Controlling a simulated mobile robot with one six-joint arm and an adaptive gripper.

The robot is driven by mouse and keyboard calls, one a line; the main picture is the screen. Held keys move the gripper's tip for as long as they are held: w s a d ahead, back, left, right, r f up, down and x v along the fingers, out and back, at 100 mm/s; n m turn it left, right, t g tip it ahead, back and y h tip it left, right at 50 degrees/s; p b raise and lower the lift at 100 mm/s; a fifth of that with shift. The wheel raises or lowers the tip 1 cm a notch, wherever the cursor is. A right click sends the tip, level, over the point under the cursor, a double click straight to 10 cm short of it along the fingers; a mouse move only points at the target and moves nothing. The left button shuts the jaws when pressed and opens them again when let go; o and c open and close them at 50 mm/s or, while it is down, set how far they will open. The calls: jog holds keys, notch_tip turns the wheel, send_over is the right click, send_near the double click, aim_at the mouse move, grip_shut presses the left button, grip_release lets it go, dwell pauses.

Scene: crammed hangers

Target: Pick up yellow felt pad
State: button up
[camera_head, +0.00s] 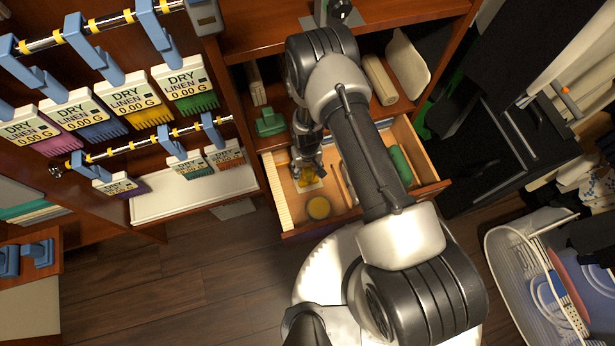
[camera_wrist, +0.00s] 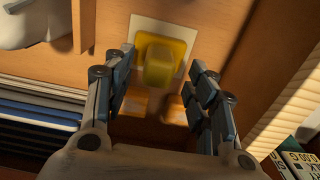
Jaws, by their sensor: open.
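A yellow pad (camera_wrist: 184,48) lies on a pale square in the wrist view. A blurred yellow-green block shape sits over its middle. In the head view the yellow pad (camera_head: 308,178) shows inside an open wooden drawer (camera_head: 291,217), partly hidden by my gripper (camera_head: 307,168). In the wrist view my gripper (camera_wrist: 161,83) is open, with one finger to each side of the yellow shape. I see a gap between each finger and the block shape, and nothing is held.
A round yellow-brown item (camera_head: 318,208) lies near the drawer's front. A green roll (camera_head: 401,164) lies at the drawer's right side, beyond my arm. A green block (camera_head: 270,122) stands on the cabinet behind the drawer. Racks with tagged hangers (camera_head: 135,102) stand to the left.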

notch_tip(320, 180, down, 4)
jog(key=shift+w+r+b, duration=0.1)
jog(key=shift+r+b, duration=0.1)
jog(key=shift+b, duration=0.35)
jog(key=shift+d+r, duration=0.1)
jog(key=shift+c, duration=0.4)
jog(key=c, duration=1.1)
